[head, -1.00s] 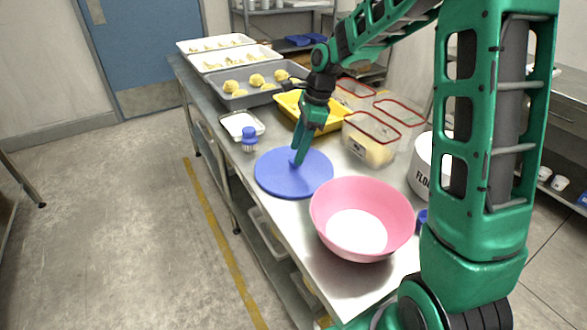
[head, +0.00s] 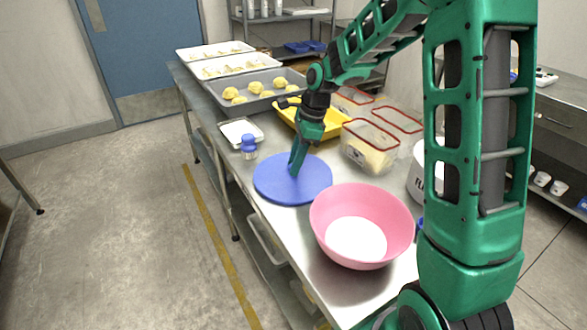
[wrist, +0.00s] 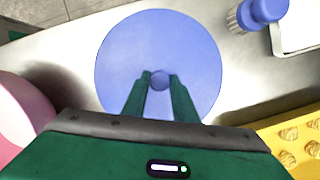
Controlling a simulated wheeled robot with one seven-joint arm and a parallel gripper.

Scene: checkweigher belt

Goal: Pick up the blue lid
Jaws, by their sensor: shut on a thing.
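The blue lid (head: 270,187) is a flat round disc with a small knob at its middle, over the steel table between the pink bowl and the yellow tray. It also shows in the wrist view (wrist: 160,38), with the knob between the fingertips. My gripper (head: 295,170) points down at the lid's middle and is shut on the knob; the wrist view shows its two fingers (wrist: 160,82) on either side of it. I cannot tell whether the lid touches the table or is slightly above it.
A pink bowl (head: 333,213) with white contents stands close in front of the lid. A blue-handled brush (head: 249,147) and a white tray (head: 227,126) are behind it. A yellow tray (head: 338,119) and red-rimmed clear boxes (head: 372,132) stand behind to the right.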

